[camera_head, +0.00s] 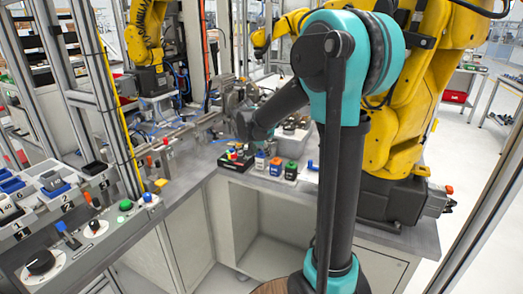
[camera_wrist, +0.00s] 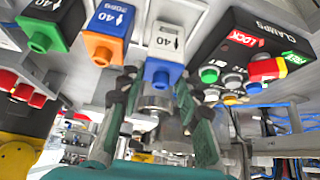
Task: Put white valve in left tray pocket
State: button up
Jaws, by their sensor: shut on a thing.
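The white valve (camera_wrist: 165,38), a white block marked 40 with a blue neck, shows at the top middle of the wrist view. In the head view the valve (camera_head: 260,161) stands on the grey bench, beside the black clamps box. My gripper (camera_wrist: 157,78) has its two fingertips on either side of the blue neck and is shut on it; the exact contact is hard to see. In the head view my gripper (camera_head: 246,128) is partly hidden behind my arm. Grey tray pockets (camera_head: 52,180) with numbers stand at the left; some hold blue and dark pieces.
A blue block with an orange neck (camera_wrist: 108,22) and a dark block with a green neck (camera_wrist: 45,20) stand in a row beside the valve. The clamps box (camera_wrist: 250,45) with coloured buttons is close on its other side. Yellow robot arms (camera_head: 420,110) stand around the bench.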

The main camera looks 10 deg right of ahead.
jog(key=shift+f, duration=0.55)
dwell(0.7)
jog(key=o, duration=1.3)
jog(key=v, duration=1.2)
jog(key=s+d+f+n+y, duration=0.1)
jog(key=s+d+f+n, duration=0.1)
jog(key=s+f, duration=0.5)
jog(key=s+d+f+n+g+y, duration=0.1)
jog(key=s+d+f+n, duration=0.1)
jog(key=s+f, duration=0.5)
jog(key=s+d+f+n+y, duration=0.1)
jog(key=s+d+f+n, duration=0.1)
jog(key=s+f, duration=0.5)
jog(key=shift+s+d+n+y, duration=0.1)
jog(key=shift+s+d, duration=0.15)
jog(key=shift+s, duration=0.45)
jog(key=shift+s+d+n+y, duration=0.1)
jog(key=shift+s+d, duration=0.15)
jog(key=shift+s, duration=0.4)
jog(key=shift+s+d+n+y, duration=0.1)
jog(key=shift+s+d, duration=0.15)
jog(key=shift+s, duration=0.45)
